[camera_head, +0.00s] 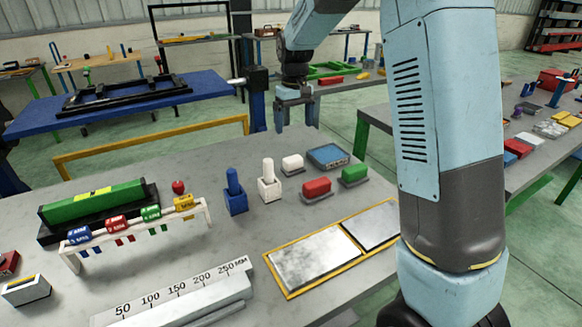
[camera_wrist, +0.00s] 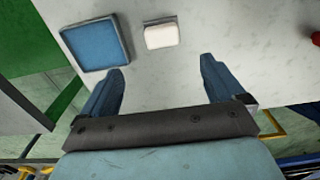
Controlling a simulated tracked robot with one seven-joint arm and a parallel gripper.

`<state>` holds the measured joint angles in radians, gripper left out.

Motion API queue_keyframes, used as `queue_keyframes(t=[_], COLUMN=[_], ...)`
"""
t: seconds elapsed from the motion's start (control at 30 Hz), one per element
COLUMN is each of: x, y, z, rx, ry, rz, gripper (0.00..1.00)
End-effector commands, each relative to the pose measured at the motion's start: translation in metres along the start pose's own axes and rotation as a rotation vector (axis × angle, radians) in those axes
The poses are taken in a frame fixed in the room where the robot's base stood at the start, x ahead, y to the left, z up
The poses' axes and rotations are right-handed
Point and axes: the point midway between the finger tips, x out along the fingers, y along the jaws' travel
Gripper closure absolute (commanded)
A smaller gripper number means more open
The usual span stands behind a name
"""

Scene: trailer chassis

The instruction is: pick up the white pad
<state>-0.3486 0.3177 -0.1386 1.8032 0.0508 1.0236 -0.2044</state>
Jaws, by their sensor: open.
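The white pad (camera_head: 292,163) is a small rounded block on a grey base, near the back edge of the grey table. In the wrist view the white pad (camera_wrist: 161,35) lies beyond my fingers, a little left of the middle of the gap. My gripper (camera_head: 294,118) hangs above the back edge of the table, behind the pad and apart from it. In the wrist view my gripper (camera_wrist: 157,80) has its two blue fingers spread wide with nothing between them.
A blue square block (camera_head: 328,156) stands right of the pad. Red (camera_head: 317,188) and green (camera_head: 354,174) pads are in front. A white peg in a holder (camera_head: 268,182) and a blue one (camera_head: 235,195) stand to the left. A yellow-framed plate (camera_head: 318,258) lies nearer.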

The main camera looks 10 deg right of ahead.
Motion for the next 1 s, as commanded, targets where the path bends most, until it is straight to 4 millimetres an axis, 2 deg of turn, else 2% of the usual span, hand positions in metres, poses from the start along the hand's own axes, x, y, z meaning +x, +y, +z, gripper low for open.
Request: queue_keyframes(t=[0.4,0.77,1.0], x=[0.066,0.092,0.124], y=[-0.001,-0.003,-0.006], z=[0.001,0.001,0.001], rx=[-0.001,-0.002,-0.001], ry=[-0.004,-0.002,-0.002], rz=[-0.001,0.000,0.000], gripper=[0.04,0.04,0.04])
